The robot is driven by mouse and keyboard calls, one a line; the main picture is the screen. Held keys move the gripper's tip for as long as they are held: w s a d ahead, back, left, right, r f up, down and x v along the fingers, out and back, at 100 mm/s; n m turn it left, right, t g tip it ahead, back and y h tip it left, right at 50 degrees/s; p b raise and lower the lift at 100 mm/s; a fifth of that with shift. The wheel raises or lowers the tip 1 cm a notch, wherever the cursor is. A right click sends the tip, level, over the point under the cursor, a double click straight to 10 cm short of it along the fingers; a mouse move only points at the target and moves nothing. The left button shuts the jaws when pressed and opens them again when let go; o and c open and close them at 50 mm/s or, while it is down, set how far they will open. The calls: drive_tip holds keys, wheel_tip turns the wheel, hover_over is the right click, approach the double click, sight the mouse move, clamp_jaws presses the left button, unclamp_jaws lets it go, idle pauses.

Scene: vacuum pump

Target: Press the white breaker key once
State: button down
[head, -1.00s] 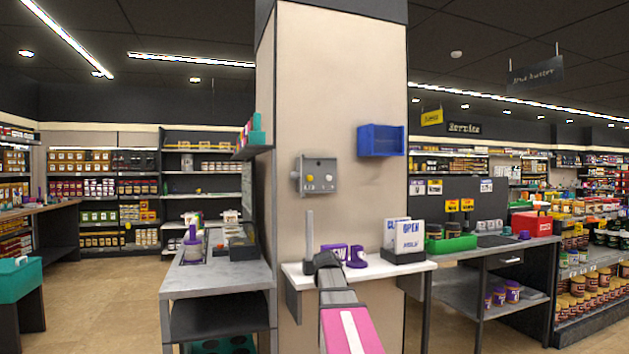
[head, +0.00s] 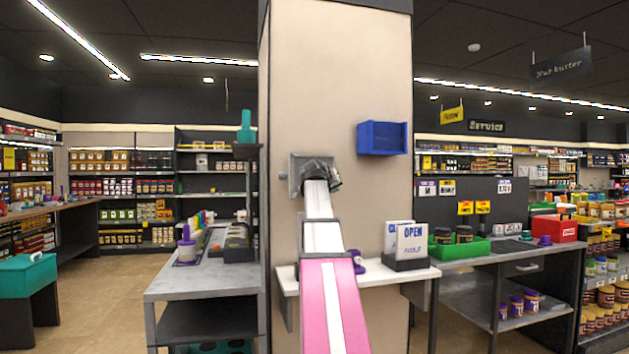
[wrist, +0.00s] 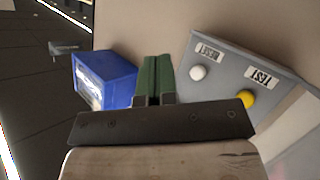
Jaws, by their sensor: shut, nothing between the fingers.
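The white key (wrist: 198,73) is a round knob on a grey panel (wrist: 228,72) in the wrist view, beside a label that seems to read RESET. A yellow knob (wrist: 247,97) sits beside it by a TEST label. My gripper (head: 322,170) is in front of the panel. In the wrist view its green fingers (wrist: 154,62) are together and empty, to the left of the white key and apart from it in the picture. Contact with the panel cannot be told.
A blue open box (head: 382,139) is fixed on the pillar right of the panel; it also shows in the wrist view (wrist: 105,80). A white shelf (head: 420,272) below bears an OPEN sign (head: 411,242) and a purple item. A grey table (head: 205,278) stands left.

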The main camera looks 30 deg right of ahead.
wheel_tip(320, 180, up, 2)
drive_tip(key=shift+w+r, duration=0.1)
drive_tip(key=shift+r, duration=0.1)
drive_tip(key=shift+w+d, duration=0.1)
drive_tip(key=w+d, duration=0.2)
drive_tip(key=w, duration=0.6)
drive_tip(key=shift+w, duration=0.2)
drive_tip(key=shift+w, duration=0.1)
idle(2.1)
drive_tip(key=shift+w, duration=0.3)
drive_tip(key=shift+w+d, duration=0.15)
drive_tip(key=shift+w, duration=0.3)
idle(0.9)
drive_tip(key=shift+s, duration=0.1)
drive_tip(key=shift+s+a, duration=0.2)
drive_tip(key=shift+s, duration=0.55)
